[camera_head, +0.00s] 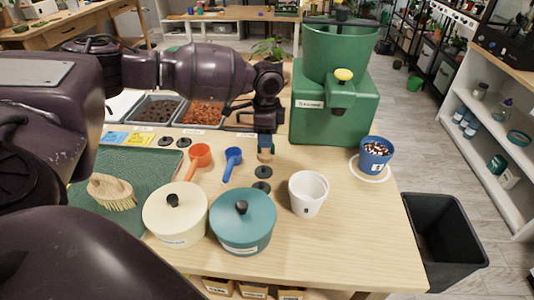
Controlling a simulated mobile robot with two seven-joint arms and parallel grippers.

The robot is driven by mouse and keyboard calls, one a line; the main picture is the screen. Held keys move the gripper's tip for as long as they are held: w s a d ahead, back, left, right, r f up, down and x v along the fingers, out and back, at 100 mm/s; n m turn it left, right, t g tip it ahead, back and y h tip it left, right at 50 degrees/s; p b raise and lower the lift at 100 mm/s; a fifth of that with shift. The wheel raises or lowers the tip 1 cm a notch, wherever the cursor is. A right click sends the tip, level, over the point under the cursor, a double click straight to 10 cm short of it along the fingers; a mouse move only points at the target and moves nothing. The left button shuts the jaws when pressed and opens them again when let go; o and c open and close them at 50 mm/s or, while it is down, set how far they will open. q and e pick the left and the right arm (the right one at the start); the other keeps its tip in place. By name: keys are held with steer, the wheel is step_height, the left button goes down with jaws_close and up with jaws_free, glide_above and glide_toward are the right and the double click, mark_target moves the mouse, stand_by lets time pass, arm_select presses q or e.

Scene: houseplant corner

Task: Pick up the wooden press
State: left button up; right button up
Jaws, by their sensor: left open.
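A small light-wooden piece, which looks like the wooden press (265,154), stands upright on the table in front of the green machine. Its upper part is hidden by my left gripper (265,134), which points down right over it. The left gripper is open, with its fingers at the top of the press; I cannot tell whether they touch it. My right gripper is not in view.
Close by are a blue scoop (232,162), an orange scoop (198,158), dark discs (262,187), a white cup (308,193), two lidded pots (242,222) (175,214), and a green machine (340,120). A brush (112,191) lies on a green mat (80,200). The front right tabletop is clear.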

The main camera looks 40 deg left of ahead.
arm_select(q)
step_height(320, 180, down, 3)
steer(key=shift+f, duration=0.15)
jaws_close()
